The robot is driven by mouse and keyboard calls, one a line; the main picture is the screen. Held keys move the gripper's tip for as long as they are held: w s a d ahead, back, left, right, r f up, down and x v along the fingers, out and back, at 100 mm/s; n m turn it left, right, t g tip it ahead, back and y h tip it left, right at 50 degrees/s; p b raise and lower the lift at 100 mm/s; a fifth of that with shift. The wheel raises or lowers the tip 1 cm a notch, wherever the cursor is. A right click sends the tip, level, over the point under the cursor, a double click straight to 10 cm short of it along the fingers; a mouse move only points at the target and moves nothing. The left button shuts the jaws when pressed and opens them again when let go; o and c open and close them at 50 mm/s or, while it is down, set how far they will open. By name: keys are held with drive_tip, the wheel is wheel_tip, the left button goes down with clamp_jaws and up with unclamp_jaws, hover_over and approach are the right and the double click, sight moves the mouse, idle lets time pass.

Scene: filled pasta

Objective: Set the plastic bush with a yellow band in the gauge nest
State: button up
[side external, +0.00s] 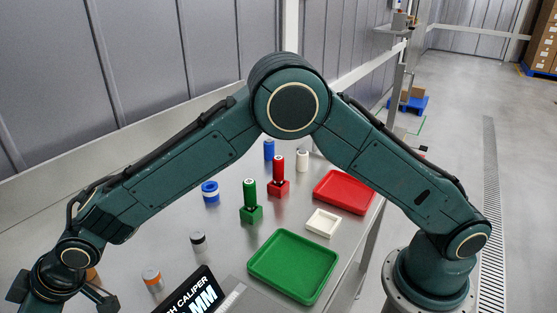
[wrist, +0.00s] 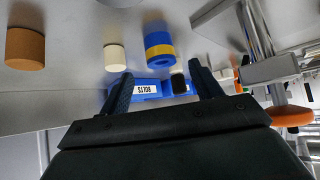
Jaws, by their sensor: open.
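The bush with a yellow band (wrist: 158,50) shows in the wrist view as a blue cylinder with a yellow ring and a hole in its end. It stands apart from my gripper (wrist: 160,77), beyond the fingertips. My gripper is open, with nothing between its fingers. In the side view my gripper (side external: 92,298) is at the lower left, partly cut off by the frame edge. I cannot make out the yellow-banded bush in the side view. I cannot clearly identify the gauge nest; a caliper display (side external: 196,296) stands at the bottom of the side view.
A white cylinder (wrist: 114,58), a brown one (wrist: 25,48) and a blue bolts bin (wrist: 147,90) are near the bush. The table also holds a blue-and-white bush (side external: 210,191), green tray (side external: 293,266), red tray (side external: 345,191) and small white tray (side external: 322,222).

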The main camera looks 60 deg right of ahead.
drive_tip(key=shift+x, duration=2.6)
drive_tip(key=shift+s, duration=0.15)
drive_tip(key=c, duration=1.2)
drive_tip(key=shift+o, duration=0.2)
drive_tip(key=shift+r, duration=0.1)
wheel_tip(320, 180, up, 20)
